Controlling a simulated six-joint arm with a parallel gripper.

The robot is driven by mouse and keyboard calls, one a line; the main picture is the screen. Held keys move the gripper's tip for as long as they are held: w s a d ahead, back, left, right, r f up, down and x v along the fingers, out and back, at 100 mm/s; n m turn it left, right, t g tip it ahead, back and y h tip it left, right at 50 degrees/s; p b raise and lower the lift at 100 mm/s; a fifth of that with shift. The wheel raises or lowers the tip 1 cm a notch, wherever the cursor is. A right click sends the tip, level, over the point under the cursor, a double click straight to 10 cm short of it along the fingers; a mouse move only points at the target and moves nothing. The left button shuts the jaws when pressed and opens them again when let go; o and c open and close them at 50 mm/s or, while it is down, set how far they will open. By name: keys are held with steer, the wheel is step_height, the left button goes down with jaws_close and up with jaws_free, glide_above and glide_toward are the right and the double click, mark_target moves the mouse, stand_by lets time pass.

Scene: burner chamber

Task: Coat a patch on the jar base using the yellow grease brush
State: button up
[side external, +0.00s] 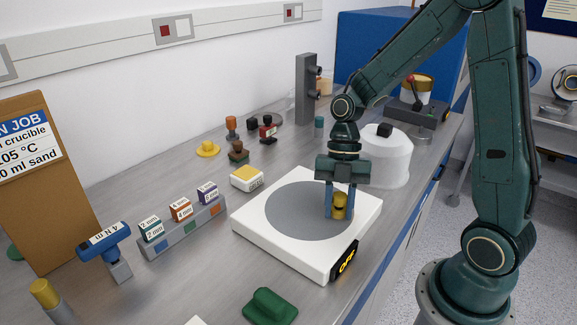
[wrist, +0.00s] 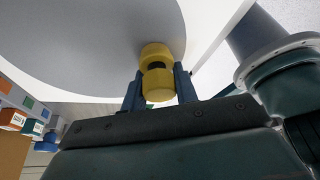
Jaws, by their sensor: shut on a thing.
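My gripper (side external: 340,203) is shut on a short yellow piece (side external: 340,207), apparently the yellow grease brush. The wrist view shows it as a yellow body (wrist: 157,88) with a dark middle, between the two blue fingers (wrist: 157,90). The gripper points down over the right part of a white square base (side external: 252,228) with a round grey top (side external: 293,212), apparently the jar base. I cannot tell whether the brush touches the grey surface. No coated patch is clear to see. A whitish dome with a black knob (side external: 388,165), perhaps the jar, stands behind the base.
A yellow-topped block (side external: 247,177) and a grey rack of labelled blocks (side external: 185,232) stand to the left. A green block (side external: 270,306) lies in front.

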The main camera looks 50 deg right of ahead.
mark_target(345, 236)
steer(key=shift+s, duration=1.6)
steer(key=shift+a, duration=0.7)
steer(key=shift+w, duration=2)
steer(key=shift+a, duration=0.65)
steer(key=shift+s+d, duration=0.1)
steer(key=shift+s, duration=1.9)
steer(key=shift+r, duration=4.1)
